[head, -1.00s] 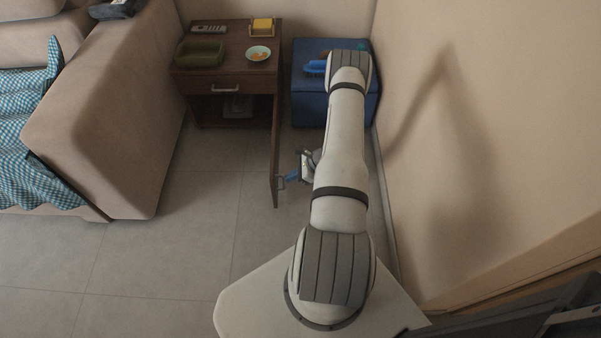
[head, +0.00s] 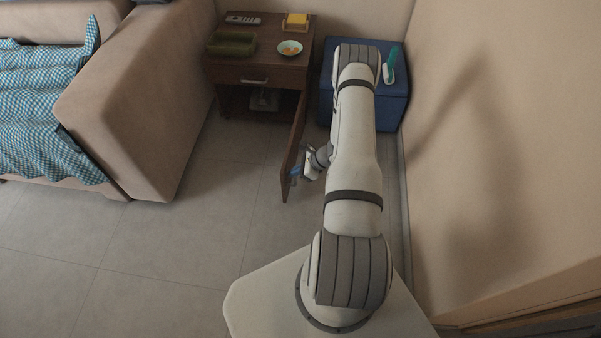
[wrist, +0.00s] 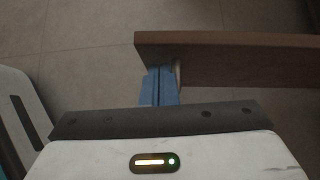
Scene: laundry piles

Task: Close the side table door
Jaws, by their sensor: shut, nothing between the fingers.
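The brown wooden side table (head: 285,75) stands against the back wall with a drawer front above an open lower compartment. Its door (head: 294,150) is swung out toward me, hinged at the right side, and is seen nearly edge-on. My gripper (head: 296,172) is at the right, outer side of the door near its free end. In the wrist view the blue fingers (wrist: 160,88) are together and empty, with their tips at the door's edge (wrist: 225,58), close to its free end. They appear to touch the door.
A green tray (head: 232,44), a bowl (head: 289,47), a remote (head: 243,19) and a yellow item (head: 297,20) sit on the table top. A blue box (head: 391,105) stands to its right by the wall. A beige sofa (head: 135,100) is left. Floor before the table is clear.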

